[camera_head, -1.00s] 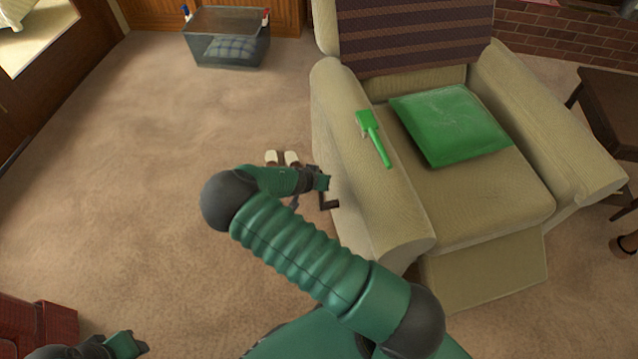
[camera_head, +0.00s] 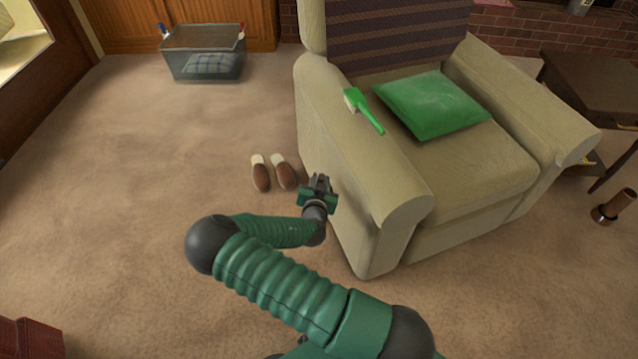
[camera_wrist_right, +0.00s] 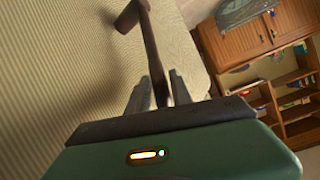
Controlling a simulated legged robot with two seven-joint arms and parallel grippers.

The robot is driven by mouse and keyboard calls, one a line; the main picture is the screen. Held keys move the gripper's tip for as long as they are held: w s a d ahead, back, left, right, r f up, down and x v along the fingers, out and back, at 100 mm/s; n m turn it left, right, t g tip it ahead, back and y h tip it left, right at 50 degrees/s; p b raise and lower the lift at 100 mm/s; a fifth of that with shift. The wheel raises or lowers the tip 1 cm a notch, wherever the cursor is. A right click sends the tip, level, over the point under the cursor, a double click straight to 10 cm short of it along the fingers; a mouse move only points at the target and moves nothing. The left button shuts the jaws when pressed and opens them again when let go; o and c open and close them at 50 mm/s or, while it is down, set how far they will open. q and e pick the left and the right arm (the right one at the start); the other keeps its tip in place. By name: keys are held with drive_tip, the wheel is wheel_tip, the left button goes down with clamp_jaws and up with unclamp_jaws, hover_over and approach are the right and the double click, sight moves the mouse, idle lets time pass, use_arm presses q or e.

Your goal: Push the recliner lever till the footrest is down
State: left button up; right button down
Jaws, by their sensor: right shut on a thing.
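The beige recliner (camera_head: 370,190) stands at the right of the head view. Its footrest panel (camera_head: 470,228) hangs down against the front, below the seat. My right gripper (camera_head: 320,181) is at the outer side of the recliner's near armrest. In the right wrist view, the dark brown lever (camera_wrist_right: 151,50) sticks out from the ribbed beige side and runs between the fingers of my right gripper (camera_wrist_right: 161,90), which is shut on it. In the head view the lever is mostly hidden by the gripper. My left gripper is out of view.
A green brush (camera_head: 366,112) lies on the armrest and a green cushion (camera_head: 430,103) on the seat. Slippers (camera_head: 272,174) stand on the carpet beside the gripper. A clear bin (camera_head: 203,66) is at the back left. A dark side table (camera_head: 590,85) is at the right. Carpet at left is clear.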

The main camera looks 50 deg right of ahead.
drive_tip(key=shift+s+a+f, duration=0.2)
drive_tip(key=shift+s+f, duration=0.35)
drive_tip(key=c, duration=1.5)
unclamp_jaws()
drive_tip(key=shift+o, duration=0.2)
drive_tip(key=shift+r, duration=0.15)
drive_tip(key=shift+w+d+r, duration=0.1)
